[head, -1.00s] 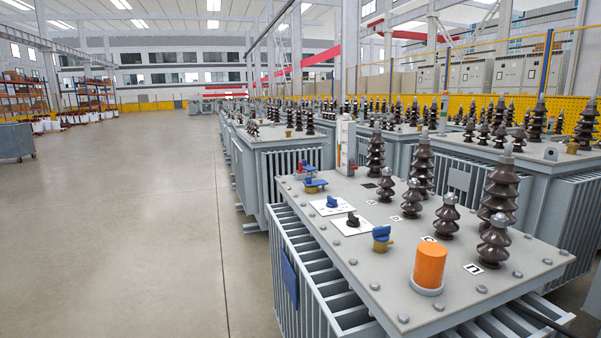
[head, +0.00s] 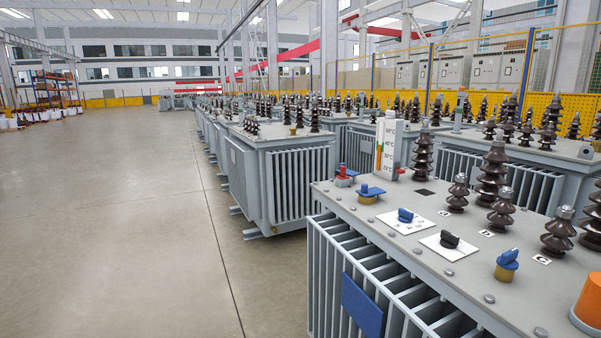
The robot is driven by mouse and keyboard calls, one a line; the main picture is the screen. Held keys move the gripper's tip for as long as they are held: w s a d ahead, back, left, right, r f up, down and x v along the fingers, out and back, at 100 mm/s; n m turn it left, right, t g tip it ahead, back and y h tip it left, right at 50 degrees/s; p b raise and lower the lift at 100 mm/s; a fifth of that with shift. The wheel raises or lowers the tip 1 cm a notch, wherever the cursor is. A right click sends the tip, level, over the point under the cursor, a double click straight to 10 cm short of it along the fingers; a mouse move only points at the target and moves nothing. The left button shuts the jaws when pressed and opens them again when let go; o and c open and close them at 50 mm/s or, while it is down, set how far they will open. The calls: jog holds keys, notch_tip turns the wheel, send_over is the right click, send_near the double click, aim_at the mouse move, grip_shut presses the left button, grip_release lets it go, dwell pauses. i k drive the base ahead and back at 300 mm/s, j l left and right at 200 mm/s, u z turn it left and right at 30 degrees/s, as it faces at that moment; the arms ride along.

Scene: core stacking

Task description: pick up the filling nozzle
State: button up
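I cannot make out a filling nozzle anywhere in the head view. My gripper is not in view either. The nearest grey transformer (head: 395,215) fills the lower right. On its lid stand a blue-topped brass valve (head: 507,265), a blue knob (head: 405,215) and a black knob (head: 449,240) on white plates, and a blue-handled brass fitting (head: 369,193). An orange cap (head: 588,302) is cut off by the right edge. Brown ribbed bushings (head: 492,172) stand along the lid. A gauge marked with temperatures (head: 388,148) stands at the lid's back edge.
More transformers (head: 285,180) stand in rows behind the nearest one. The concrete floor (head: 110,220) on the left is wide and clear. Shelving (head: 57,92) stands far left. A yellow fence (head: 350,85) and grey cabinets (head: 480,72) line the back right.

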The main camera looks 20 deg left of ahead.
aim_at(343, 175)
jog(key=i+j+u, duration=0.2)
jog(key=i+j, duration=0.95)
jog(key=i+l, duration=0.2)
jog(key=i, duration=0.2)
jog(key=i+l, duration=0.2)
jog(key=i, duration=0.25)
jog(key=u, duration=0.05)
